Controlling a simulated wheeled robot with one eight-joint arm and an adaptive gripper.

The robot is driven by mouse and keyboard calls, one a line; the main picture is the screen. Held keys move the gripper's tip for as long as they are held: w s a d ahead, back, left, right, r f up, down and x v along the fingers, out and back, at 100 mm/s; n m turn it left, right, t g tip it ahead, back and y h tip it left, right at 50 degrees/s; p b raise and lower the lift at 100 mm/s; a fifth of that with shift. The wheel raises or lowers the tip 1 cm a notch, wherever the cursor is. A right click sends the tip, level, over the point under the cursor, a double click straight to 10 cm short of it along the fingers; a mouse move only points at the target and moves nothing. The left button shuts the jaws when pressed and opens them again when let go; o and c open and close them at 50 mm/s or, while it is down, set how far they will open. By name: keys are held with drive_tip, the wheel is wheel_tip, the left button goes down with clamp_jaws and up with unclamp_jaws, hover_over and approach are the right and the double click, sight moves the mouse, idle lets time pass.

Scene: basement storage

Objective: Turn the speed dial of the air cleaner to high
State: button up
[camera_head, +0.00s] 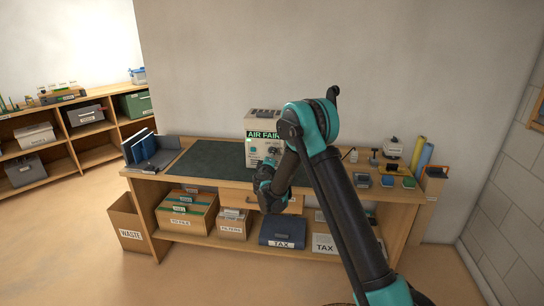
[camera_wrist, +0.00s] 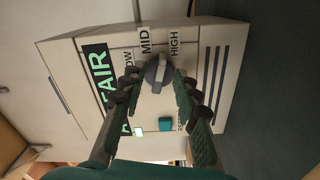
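The air cleaner (camera_head: 263,124) is a pale box on the workbench, with "AIR FAIR" on a dark strip. It shows turned sideways in the wrist view (camera_wrist: 215,60). Its grey speed dial (camera_wrist: 159,73) has a raised ridge and sits beside the labels LOW, MID (camera_wrist: 146,42) and HIGH (camera_wrist: 174,43). The ridge's end points toward the MID and HIGH labels; I cannot tell which exactly. My gripper (camera_wrist: 159,78) is open, with one dark fingertip on either side of the dial. Contact with the dial is not clear.
A teal button (camera_wrist: 166,124) and a small lit panel (camera_wrist: 139,130) sit near the fingers. The workbench (camera_head: 400,193) has a dark mat (camera_head: 212,160) left of the cleaner, blue binders (camera_head: 143,147) at its left end, and small tools and coloured blocks at right.

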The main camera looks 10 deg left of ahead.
drive_tip(key=shift+s, duration=0.1)
drive_tip(key=s, duration=1.1)
drive_tip(key=shift+s+a, duration=0.2)
drive_tip(key=shift+s, duration=0.2)
drive_tip(key=s+d+r+m+g+h, duration=0.15)
drive_tip(key=s+d+m+g, duration=0.3)
drive_tip(key=d, duration=0.95)
drive_tip(key=s+d+r+m+g+h, duration=0.1)
drive_tip(key=s+d+m+g+h, duration=0.4)
drive_tip(key=d, duration=0.9)
drive_tip(key=s+d+f+m+g+y, duration=0.1)
drive_tip(key=s+d+y, duration=0.15)
drive_tip(key=s, duration=0.45)
drive_tip(key=s+d+f+m+g+y, duration=0.1)
drive_tip(key=s+d+f, duration=0.1)
drive_tip(key=s+d, duration=0.35)
drive_tip(key=s+a+f+m+g+y, duration=0.1)
drive_tip(key=s+f, duration=0.1)
drive_tip(key=s, duration=0.6)
drive_tip(key=s+a+f+m+g+y, duration=0.1)
drive_tip(key=s+a+y, duration=0.1)
drive_tip(key=s, duration=0.7)
drive_tip(key=shift+f+m+y, duration=0.3)
drive_tip(key=shift+f+m, duration=0.05)
drive_tip(key=shift+f, duration=0.05)
